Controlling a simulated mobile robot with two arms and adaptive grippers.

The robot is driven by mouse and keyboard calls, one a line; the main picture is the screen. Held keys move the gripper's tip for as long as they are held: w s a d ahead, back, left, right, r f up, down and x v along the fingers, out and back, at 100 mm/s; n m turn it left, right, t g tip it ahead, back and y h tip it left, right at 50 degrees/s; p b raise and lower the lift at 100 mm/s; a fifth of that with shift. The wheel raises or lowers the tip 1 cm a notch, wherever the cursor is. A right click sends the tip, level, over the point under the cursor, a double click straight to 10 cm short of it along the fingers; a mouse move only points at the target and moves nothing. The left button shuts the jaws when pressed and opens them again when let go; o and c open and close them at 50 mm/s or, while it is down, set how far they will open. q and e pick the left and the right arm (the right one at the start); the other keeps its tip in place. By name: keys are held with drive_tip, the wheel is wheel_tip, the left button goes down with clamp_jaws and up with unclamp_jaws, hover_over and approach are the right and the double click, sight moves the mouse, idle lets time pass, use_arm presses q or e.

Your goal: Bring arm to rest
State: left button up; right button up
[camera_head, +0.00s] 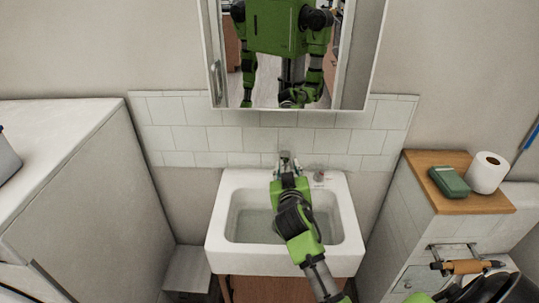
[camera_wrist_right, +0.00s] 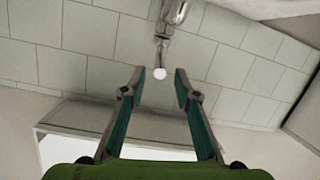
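My right arm reaches over the white sink (camera_head: 216,230) from the bottom of the head view. Its gripper (camera_head: 287,163) is at the faucet on the back rim. In the right wrist view the right gripper (camera_wrist_right: 158,84) is open, with its two fingers well apart and nothing held. A metal faucet part (camera_wrist_right: 170,18) with a small white round end (camera_wrist_right: 160,73) shows beyond and between the fingertips. I cannot tell whether a finger touches it. My left gripper does not show directly.
A mirror (camera_head: 345,95) hangs above white wall tiles (camera_head: 190,137) and reflects my body. A white cabinet (camera_head: 60,140) stands left. At right, a wooden-topped stand (camera_head: 450,204) holds a green box (camera_head: 449,181) and a paper roll (camera_head: 487,172).

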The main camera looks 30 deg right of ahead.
drive_tip(key=s+a+f+g+y, duration=0.1)
drive_tip(key=s+a+f, duration=0.1)
drive_tip(key=s, duration=0.3)
drive_tip(key=s+a+f+n+g+y, duration=0.1)
drive_tip(key=s+a+f+g, duration=0.1)
drive_tip(key=s+f, duration=0.3)
drive_tip(key=s+a+f+n+g+y, duration=0.1)
drive_tip(key=s+a+f, duration=0.2)
drive_tip(key=s+f, duration=0.1)
drive_tip(key=shift+s+a+f+g+y, duration=0.15)
drive_tip(key=shift+s+a+g+y, duration=0.15)
drive_tip(key=shift+s, duration=0.35)
drive_tip(key=s+a+f+n+g+y, duration=0.25)
drive_tip(key=s+a, duration=0.25)
drive_tip(key=s, duration=0.5)
drive_tip(key=s+a+f+n+g+y, duration=0.1)
drive_tip(key=s+a+f+g+y, duration=0.15)
drive_tip(key=s+a, duration=0.55)
wheel_tip(320, 180, down, 24)
drive_tip(key=s+d+g, duration=0.1)
drive_tip(key=s+d, duration=0.1)
drive_tip(key=s+d+f+g+h, duration=0.1)
drive_tip(key=s+d+f, duration=0.2)
drive_tip(key=s+f, duration=1.5)
drive_tip(key=shift+s+d+n+g, duration=0.15)
drive_tip(key=shift+d+n+g, duration=0.05)
drive_tip(key=shift+n+g, duration=0.2)
